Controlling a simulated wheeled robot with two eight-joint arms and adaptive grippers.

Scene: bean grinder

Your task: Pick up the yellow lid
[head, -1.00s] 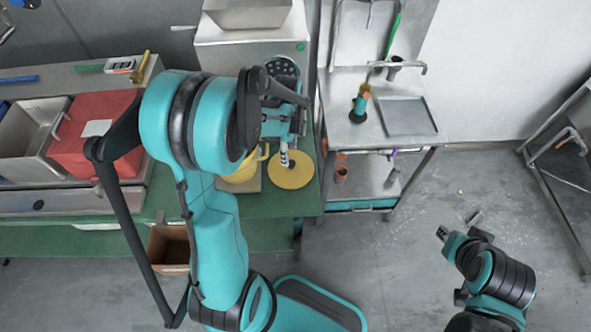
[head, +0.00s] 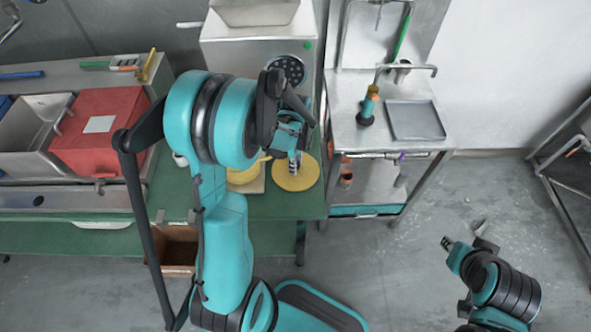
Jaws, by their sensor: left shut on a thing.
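The yellow lid (head: 298,180) is a flat round disc at the right end of the green worktop. My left gripper (head: 294,160) is directly over it, pointing down, its fingers at the lid's centre. It is shut on the lid, though the grip point is small and partly hidden by the gripper. I cannot tell whether the lid is clear of the worktop. My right gripper (head: 448,243) hangs over the floor at lower right, far from the lid; its fingers are too small to read.
A yellow container (head: 243,176) stands left of the lid, mostly behind my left arm. The steel grinder (head: 250,50) stands behind. A steel table (head: 350,133) with a grey tray (head: 415,121) is to the right. A red box (head: 99,135) is at left.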

